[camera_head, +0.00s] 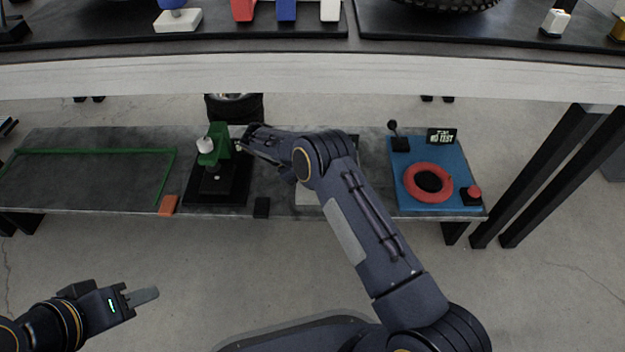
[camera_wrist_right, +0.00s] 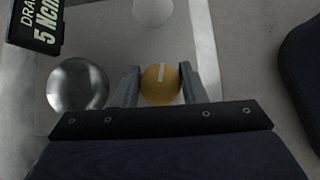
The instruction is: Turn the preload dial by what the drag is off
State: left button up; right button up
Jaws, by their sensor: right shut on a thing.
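The preload dial (camera_wrist_right: 160,88) is a round yellow-orange knob with a short white mark, which points nearly straight up in the right wrist view. My right gripper (camera_wrist_right: 162,80) is shut on the dial, one grey finger on each side. A black readout (camera_wrist_right: 36,24) at the upper left shows "DRA", cut off, and "5 Ncm"; any more text lies outside the picture. In the head view my right arm hides the dial and most of its pale plate (camera_head: 308,195).
A shiny metal ball-like part (camera_wrist_right: 78,86) sits left of the dial. A green press (camera_head: 216,145) on a black base stands left of my right arm. A blue mat (camera_head: 440,150) with a red ring (camera_head: 428,168) and a "NO TEST" display (camera_head: 441,136) lies to the right.

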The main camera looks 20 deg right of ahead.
jog(key=shift+m, duration=0.3)
jog(key=o, duration=1)
jog(key=shift+a+r, duration=0.1)
jog(key=p+v, duration=0.1)
jog(key=v, duration=0.5)
jog(key=shift+w+p, duration=0.15)
jog(key=shift+p, duration=0.15)
jog(key=shift+v, duration=0.8)
